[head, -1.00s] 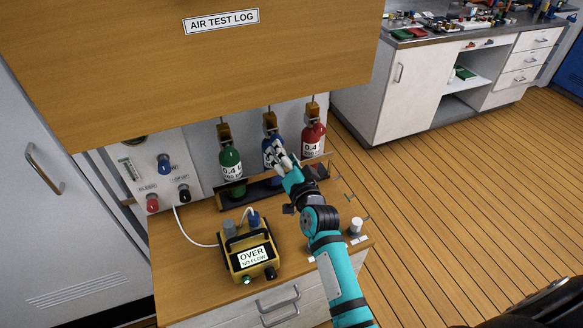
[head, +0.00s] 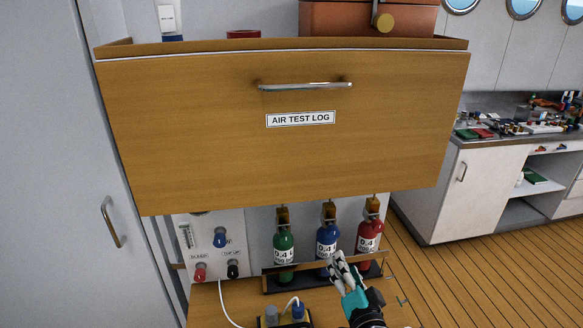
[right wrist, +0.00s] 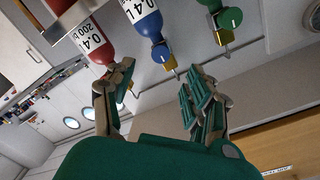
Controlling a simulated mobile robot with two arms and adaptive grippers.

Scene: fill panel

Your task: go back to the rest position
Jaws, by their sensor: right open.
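My right gripper (head: 342,268) is open and empty at the bottom of the head view, in front of the rack between the blue bottle (head: 327,243) and the red bottle (head: 368,240). The green bottle (head: 284,250) stands left of them. In the right wrist view my right gripper (right wrist: 155,88) shows its two fingers apart with nothing between them. There the red bottle (right wrist: 95,42), blue bottle (right wrist: 145,22) and green bottle (right wrist: 229,18) appear upside down beyond the fingers. My left gripper is not in view.
A wooden drawer (head: 200,130) labelled AIR TEST LOG juts out above the bottles. A valve panel (head: 215,262) stands left of the rack. A white cabinet (head: 465,190) stands right, with open floor (head: 425,270) between.

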